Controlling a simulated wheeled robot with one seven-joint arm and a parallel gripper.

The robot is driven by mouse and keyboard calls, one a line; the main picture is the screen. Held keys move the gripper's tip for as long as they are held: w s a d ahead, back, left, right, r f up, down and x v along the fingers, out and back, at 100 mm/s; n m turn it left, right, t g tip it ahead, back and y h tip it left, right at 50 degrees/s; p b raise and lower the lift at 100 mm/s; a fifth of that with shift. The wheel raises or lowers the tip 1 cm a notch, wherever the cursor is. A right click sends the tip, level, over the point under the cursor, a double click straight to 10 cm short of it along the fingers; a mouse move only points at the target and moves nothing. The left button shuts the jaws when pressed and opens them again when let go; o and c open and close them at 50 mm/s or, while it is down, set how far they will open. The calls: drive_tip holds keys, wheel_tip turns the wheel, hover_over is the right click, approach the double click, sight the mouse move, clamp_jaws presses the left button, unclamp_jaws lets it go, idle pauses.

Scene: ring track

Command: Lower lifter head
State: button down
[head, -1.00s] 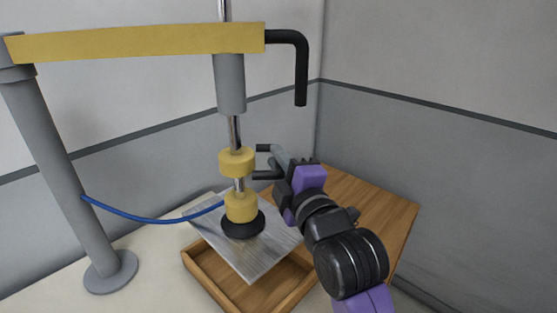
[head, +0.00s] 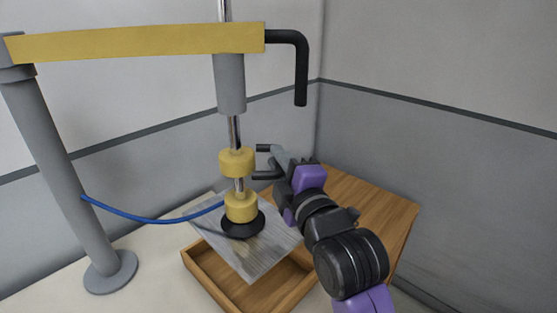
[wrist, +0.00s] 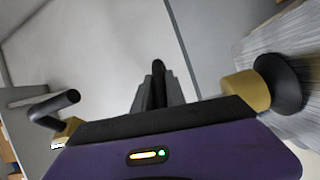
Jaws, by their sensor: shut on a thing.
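The lifter head is a yellow block (head: 241,208) with a black suction cup (head: 257,222) under it, hanging on a steel rod below a yellow boom (head: 140,43). A second yellow collar (head: 237,162) sits above it. The cup rests on a grey metal plate (head: 258,262) over a wooden tray (head: 205,278). My gripper (head: 278,166) is beside the collar, shut on the dark handle (head: 265,175). In the wrist view my fingers (wrist: 158,90) close around a dark bar, and the cup (wrist: 287,84) and plate (wrist: 280,40) show at the right.
A grey post (head: 62,160) stands on a round base at the left, with a blue hose (head: 140,217) running to the head. A black bent lever (head: 301,75) hangs from the boom's end. A wooden surface (head: 375,205) is at the right. Grey walls close off the back.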

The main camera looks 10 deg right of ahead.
drive_tip(key=shift+f, duration=0.1)
wheel_tip(320, 180, down, 10)
drive_tip(key=b, duration=0.6)
drive_tip(key=shift+r, duration=0.35)
drive_tip(key=c, duration=1.4)
unclamp_jaws()
drive_tip(key=shift+r, duration=0.1)
drive_tip(key=shift+o, duration=0.2)
drive_tip(key=shift+s+d+f+b, duration=0.1)
drive_tip(key=shift+s+d+b, duration=0.1)
drive_tip(key=shift+s, duration=1.1)
drive_tip(key=shift+s+d+f+b, duration=0.15)
drive_tip(key=shift+s+d, duration=0.1)
drive_tip(key=shift+s, duration=1)
drive_tip(key=shift+s+d+f+b, duration=0.1)
drive_tip(key=shift+s+d+b, duration=0.1)
drive_tip(key=shift+s, duration=1.1)
